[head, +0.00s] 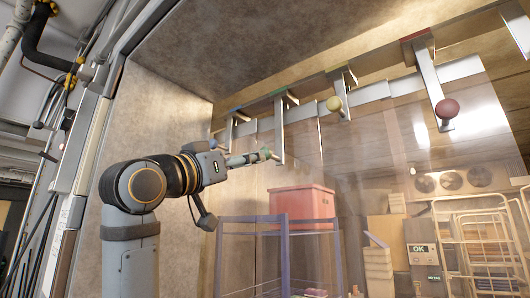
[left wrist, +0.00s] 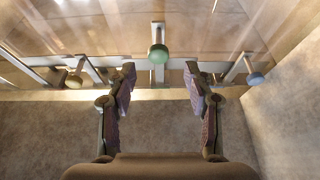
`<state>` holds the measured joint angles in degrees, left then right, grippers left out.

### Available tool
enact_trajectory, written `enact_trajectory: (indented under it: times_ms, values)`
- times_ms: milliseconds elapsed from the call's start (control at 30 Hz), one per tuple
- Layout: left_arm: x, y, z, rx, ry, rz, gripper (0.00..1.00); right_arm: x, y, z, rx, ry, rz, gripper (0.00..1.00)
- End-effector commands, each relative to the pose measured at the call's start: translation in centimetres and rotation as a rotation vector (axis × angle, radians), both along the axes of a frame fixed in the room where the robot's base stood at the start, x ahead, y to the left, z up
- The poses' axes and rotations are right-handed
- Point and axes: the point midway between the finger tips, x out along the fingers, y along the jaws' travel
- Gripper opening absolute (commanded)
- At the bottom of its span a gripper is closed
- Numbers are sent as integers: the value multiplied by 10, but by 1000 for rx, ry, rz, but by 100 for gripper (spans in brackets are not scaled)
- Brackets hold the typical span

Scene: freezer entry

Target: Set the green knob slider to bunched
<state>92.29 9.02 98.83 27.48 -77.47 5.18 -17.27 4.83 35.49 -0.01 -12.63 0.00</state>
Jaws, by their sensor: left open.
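The green knob (head: 265,154) is on a metal hanger arm under a green tag, on the overhead rail (head: 374,92). In the left wrist view the green knob (left wrist: 158,53) is centred, just beyond and between my fingertips. My left gripper (head: 244,159) is open, its fingers reaching toward the knob from the left; in the left wrist view the open gripper (left wrist: 160,72) has nothing between its pads. I cannot tell whether a finger touches the knob. The clear strip curtain (head: 385,140) hangs below the rail. My right gripper is not in view.
A yellow knob (head: 334,104) and a red knob (head: 447,109) are on hangers to the right. A blue knob (left wrist: 255,79) is beside the green one. A wall (head: 165,150) is close on the left. Behind the curtain are a red crate (head: 303,203), shelving and boxes (head: 420,235).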

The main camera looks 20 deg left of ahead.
Motion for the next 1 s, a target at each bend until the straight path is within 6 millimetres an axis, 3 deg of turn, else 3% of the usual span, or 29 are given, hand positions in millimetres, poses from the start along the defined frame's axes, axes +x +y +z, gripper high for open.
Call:
enact_trajectory:
  times_ms: [33,300,500,733,1000]
  values:
    - [10,-5,12,-1,4,-3,52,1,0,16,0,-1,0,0]
    - [56,-21,31,-1,2,-2,52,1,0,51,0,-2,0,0]
    - [71,-26,33,0,1,0,52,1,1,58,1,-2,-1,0]
    - [71,-26,31,1,0,0,52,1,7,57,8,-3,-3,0]
    - [71,-26,32,1,-1,0,18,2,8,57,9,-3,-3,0]
